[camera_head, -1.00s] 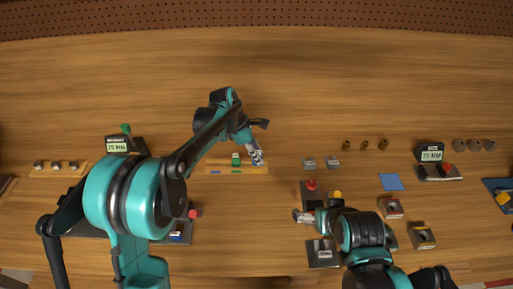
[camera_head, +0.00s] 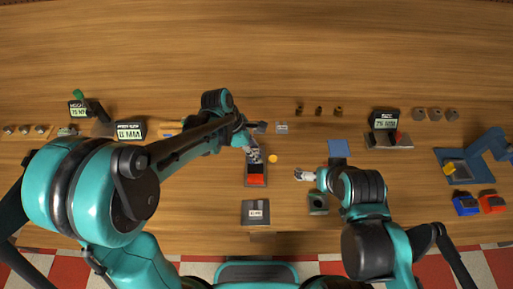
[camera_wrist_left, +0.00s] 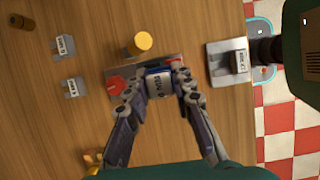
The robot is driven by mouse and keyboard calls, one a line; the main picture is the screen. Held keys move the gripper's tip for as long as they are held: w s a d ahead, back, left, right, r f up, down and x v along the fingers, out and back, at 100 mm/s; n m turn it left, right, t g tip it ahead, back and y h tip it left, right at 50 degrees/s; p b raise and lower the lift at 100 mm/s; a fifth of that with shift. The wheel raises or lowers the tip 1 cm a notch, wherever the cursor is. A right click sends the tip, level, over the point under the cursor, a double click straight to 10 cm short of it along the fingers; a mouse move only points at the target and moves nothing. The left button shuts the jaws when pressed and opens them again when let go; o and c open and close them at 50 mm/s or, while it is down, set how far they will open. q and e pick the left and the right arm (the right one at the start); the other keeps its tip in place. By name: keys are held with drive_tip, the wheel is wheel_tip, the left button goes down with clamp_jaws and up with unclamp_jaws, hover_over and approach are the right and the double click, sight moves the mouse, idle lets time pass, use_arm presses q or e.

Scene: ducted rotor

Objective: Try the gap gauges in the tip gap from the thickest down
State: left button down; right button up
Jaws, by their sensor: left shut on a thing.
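My left gripper (camera_head: 255,157) is over a dark plate (camera_head: 250,169) with a red part (camera_head: 256,179) near its front. In the left wrist view, its fingers (camera_wrist_left: 158,84) are shut on a small blue block with a white label (camera_wrist_left: 157,90); the label is too small to read surely. The held block is above or against the plate; contact is unclear. The wooden gauge strip (camera_head: 171,131) is mostly hidden behind my left arm. I cannot make out the tip gap.
A yellow cylinder (camera_wrist_left: 139,43) stands beside the plate. A grey labelled block (camera_head: 255,213) is in front of it. Small label stands (camera_head: 282,127) are behind. A blue mat (camera_head: 338,147) and display (camera_head: 384,120) are to the right. The table's back is clear.

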use_arm(q)
wheel_tip(320, 180, down, 6)
drive_tip(key=b, duration=0.5)
drive_tip(key=shift+f+b, duration=0.25)
drive_tip(key=shift+b, duration=0.05)
drive_tip(key=shift+f+b, duration=1.3)
drive_tip(key=shift+f, duration=0.05)
idle(2.1)
drive_tip(key=shift+r, duration=0.1)
idle(0.5)
drive_tip(key=shift+r+p, duration=2.65)
drive_tip(key=shift+r, duration=0.8)
drive_tip(key=shift+w, duration=0.1)
